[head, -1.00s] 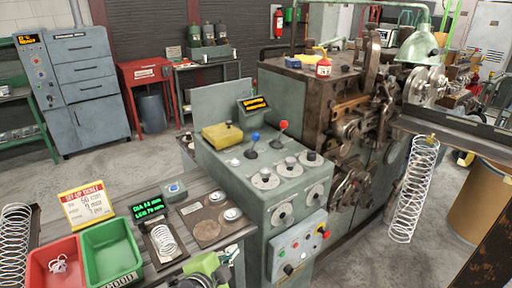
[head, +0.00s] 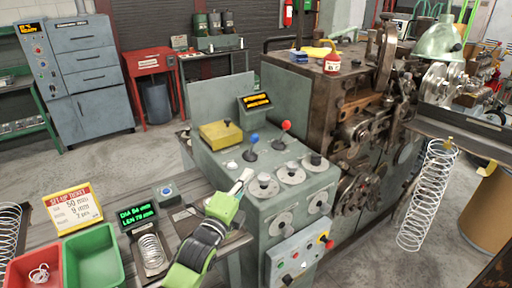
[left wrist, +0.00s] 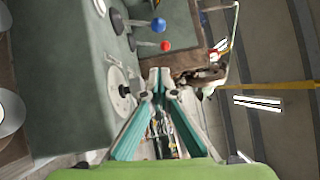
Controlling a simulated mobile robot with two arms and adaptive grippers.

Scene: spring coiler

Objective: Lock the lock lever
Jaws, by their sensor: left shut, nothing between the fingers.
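The grey-green control console (head: 217,158) carries a blue-knobbed lever (head: 254,138) and a red-knobbed lever (head: 286,126). No label shows which is the lock lever. In the left wrist view the blue knob (left wrist: 158,25) and red knob (left wrist: 165,46) are beyond my fingertips, toward the top. My left gripper (head: 246,174) is shut and empty. Its tips are over the console's front left edge, short of the blue lever and left of the nearest dial (head: 264,185). In the left wrist view the tips (left wrist: 157,78) are next to a dial (left wrist: 122,92), touching or not I cannot tell.
A yellow box (head: 221,135) sits on the console's left. Dials stand along its front, above a button panel (head: 298,258). The brown coiling machine (head: 325,105) is behind right. A green bin (head: 94,258) and a small display (head: 137,215) are on the bench at left.

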